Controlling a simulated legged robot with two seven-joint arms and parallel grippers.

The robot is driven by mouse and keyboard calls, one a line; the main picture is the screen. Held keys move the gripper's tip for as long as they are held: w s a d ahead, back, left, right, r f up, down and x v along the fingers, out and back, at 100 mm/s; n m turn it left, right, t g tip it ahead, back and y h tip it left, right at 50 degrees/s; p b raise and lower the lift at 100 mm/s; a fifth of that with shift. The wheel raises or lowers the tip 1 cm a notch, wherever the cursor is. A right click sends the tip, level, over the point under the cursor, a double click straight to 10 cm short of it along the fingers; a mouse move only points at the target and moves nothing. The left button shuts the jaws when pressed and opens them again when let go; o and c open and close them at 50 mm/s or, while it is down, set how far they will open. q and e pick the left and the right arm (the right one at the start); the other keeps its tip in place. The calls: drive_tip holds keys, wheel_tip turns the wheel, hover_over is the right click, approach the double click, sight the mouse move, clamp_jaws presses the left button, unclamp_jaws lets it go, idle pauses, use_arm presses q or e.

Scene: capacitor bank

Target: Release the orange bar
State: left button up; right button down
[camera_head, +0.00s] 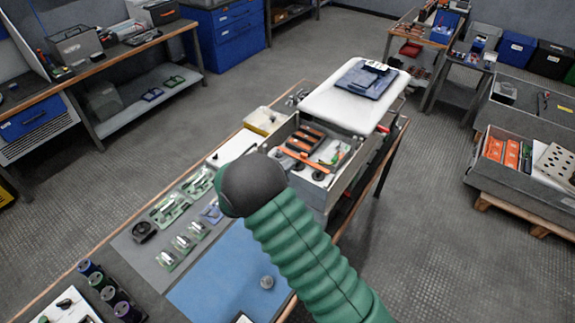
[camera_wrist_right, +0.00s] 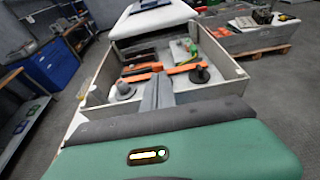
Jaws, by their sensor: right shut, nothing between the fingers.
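The orange bar (camera_head: 307,161) lies across the inside of an open grey metal box (camera_head: 347,172) on the workbench. In the right wrist view the bar (camera_wrist_right: 186,68) runs across the box (camera_wrist_right: 105,112), with dark round posts near its two ends. My right gripper (camera_wrist_right: 158,82) is shut and empty, with its grey fingers pointing into the box in front of the bar. The fingers cover the middle of the bar; I cannot tell whether they touch it. In the head view my dark right gripper body (camera_head: 250,185) hides the fingertips. My left gripper is not in view.
A white lid (camera_head: 325,104) with a dark blue item on top sits behind the box. A yellow-edged tray (camera_head: 264,121) stands beside it.

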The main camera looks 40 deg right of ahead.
sight(304, 161)
drive_tip(key=x, duration=0.2)
drive_tip(key=p+x, duration=0.1)
drive_tip(key=x, duration=0.2)
drive_tip(key=shift+d+r, duration=0.15)
drive_tip(key=shift+d, duration=0.2)
drive_tip(key=shift+w+d+f, duration=0.1)
drive_tip(key=shift+d+f, duration=0.2)
drive_tip(key=shift+d, duration=0.25)
drive_tip(key=shift+d, duration=0.1)
drive_tip(key=shift+w+d+b, duration=0.15)
drive_tip(key=shift+d+b, duration=0.25)
drive_tip(key=shift+d, duration=0.1)
drive_tip(key=shift+w+d+b, duration=0.2)
drive_tip(key=shift+d+b, duration=0.15)
drive_tip(key=shift+d, duration=0.1)
drive_tip(key=shift+d+r, duration=0.1)
drive_tip(key=shift+d, duration=0.05)
drive_tip(key=shift+w+d, duration=0.1)
